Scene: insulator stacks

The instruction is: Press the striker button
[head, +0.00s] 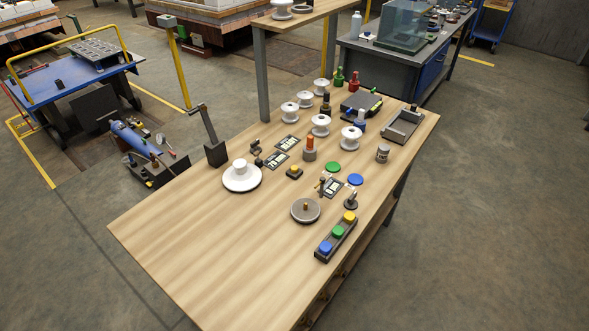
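I cannot tell for certain which part is the striker button. A small dark base with a yellow-orange button (294,172) sits alone near the middle of the wooden table (190,240). A dark strip (330,248) at the right front carries a blue button (326,248), a green button (338,231) and a yellow button (349,217). Any labels are too small to read. Nothing touches these buttons. My gripper is not in the head view.
A white insulator (241,176) stands left of the buttons, and a grey disc with a brass peg (305,210) stands near the strip. A dark box with a tilted lever (215,152) is at the left edge. Several white spools crowd the back. The table's front left is clear.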

